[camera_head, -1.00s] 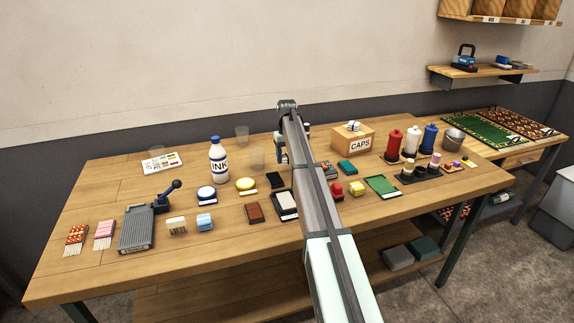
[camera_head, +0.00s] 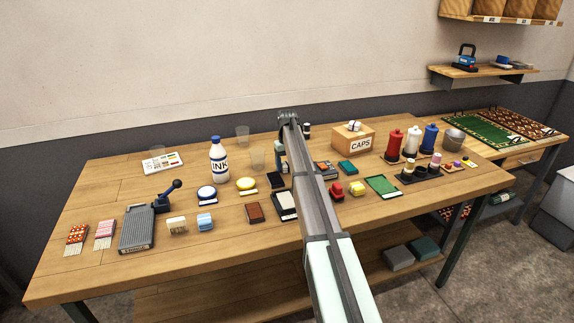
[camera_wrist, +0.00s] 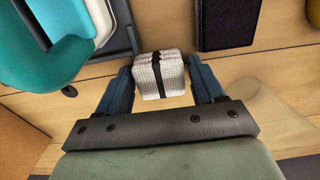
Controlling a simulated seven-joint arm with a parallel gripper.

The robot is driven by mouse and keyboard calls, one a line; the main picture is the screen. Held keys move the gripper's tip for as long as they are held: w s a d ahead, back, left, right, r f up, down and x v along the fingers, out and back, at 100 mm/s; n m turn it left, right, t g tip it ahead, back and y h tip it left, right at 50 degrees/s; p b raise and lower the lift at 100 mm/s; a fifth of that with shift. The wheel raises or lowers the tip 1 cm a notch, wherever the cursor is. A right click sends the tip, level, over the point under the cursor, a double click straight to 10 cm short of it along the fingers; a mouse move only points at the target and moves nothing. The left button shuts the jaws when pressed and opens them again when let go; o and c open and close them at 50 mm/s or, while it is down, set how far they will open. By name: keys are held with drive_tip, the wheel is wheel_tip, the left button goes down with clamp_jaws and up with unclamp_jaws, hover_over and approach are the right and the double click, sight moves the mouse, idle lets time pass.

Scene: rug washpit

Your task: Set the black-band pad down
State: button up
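The black-band pad (camera_wrist: 158,76) is a small white ribbed block with a black band around its middle. In the wrist view it sits between the blue fingertips of my gripper (camera_wrist: 159,74), which look closed on its two sides. The wooden tabletop (camera_wrist: 160,22) is behind it; I cannot tell whether the pad touches the wood. In the head view my arm runs across the table's middle and hides most of the gripper, and I cannot make out the pad there.
In the wrist view a teal object (camera_wrist: 45,65) is close on the left, a dark flat pad (camera_wrist: 228,22) on the right, and a clear cup (camera_wrist: 283,110) at lower right. The head view shows an ink bottle (camera_head: 218,163) and a CAPS box (camera_head: 353,140).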

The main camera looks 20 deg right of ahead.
sight(287, 163)
wheel_tip(287, 163, up, 12)
drive_tip(key=shift+f, duration=0.15)
drive_tip(key=shift+o, duration=0.7)
drive_tip(key=shift+r, duration=0.3)
